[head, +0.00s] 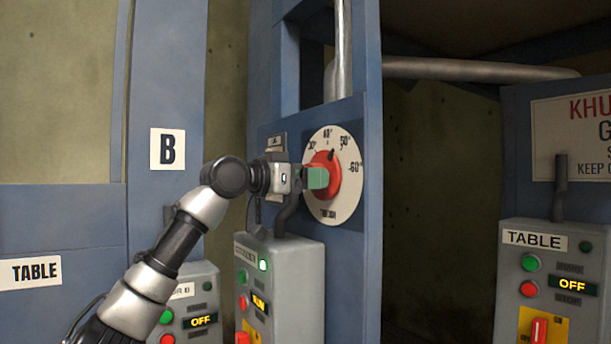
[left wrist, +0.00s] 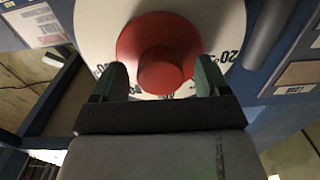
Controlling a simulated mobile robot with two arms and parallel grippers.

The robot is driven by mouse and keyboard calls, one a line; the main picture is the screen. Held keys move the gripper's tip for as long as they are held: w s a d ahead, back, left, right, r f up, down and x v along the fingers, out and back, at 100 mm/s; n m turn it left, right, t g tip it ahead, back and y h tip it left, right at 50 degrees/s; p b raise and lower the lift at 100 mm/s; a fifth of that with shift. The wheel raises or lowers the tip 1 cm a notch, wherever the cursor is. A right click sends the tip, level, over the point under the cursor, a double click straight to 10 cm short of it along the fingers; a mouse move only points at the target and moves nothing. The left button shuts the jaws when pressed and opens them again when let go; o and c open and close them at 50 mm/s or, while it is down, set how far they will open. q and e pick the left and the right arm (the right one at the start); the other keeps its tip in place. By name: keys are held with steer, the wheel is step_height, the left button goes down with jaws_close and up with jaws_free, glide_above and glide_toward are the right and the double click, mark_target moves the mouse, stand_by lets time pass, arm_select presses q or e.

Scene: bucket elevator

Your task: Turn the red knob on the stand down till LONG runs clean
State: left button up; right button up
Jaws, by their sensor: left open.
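The red knob (head: 327,168) sits on a round cream dial with degree marks (head: 344,205), mounted on a blue post. A dark pointer on it aims to the upper right of the dial, between marks. My left gripper (head: 316,178) is at the knob, with green fingertips in front of it. In the left wrist view the red knob (left wrist: 163,62) lies between the two spread fingers (left wrist: 160,82), with a gap visible on both sides. The lower part of the dial (left wrist: 95,25) is partly hidden by the gripper. My right gripper is not seen. No LONG label is readable.
A grey control box (head: 285,265) with a lit green lamp stands below the dial. Another box (head: 190,315) shows OFF at lower left. The TABLE box (head: 555,285) at right also shows OFF. A metal pipe (head: 470,69) crosses behind.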

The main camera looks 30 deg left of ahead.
arm_select(q)
steer(key=shift+w, duration=0.1)
steer(key=shift+c, duration=0.2)
steer(key=c, duration=0.9)
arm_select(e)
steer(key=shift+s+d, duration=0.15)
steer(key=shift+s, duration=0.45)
arm_select(q)
steer(key=shift+d+n, duration=0.1)
steer(key=shift+n, duration=0.3)
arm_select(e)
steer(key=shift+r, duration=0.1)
arm_select(q)
steer(key=shift+d+n+p, duration=0.1)
steer(key=shift+n+p, duration=1.1)
steer(key=shift+n, duration=2.2)
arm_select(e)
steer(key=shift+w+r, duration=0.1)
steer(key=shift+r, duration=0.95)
arm_select(q)
steer(key=o, duration=0.9)
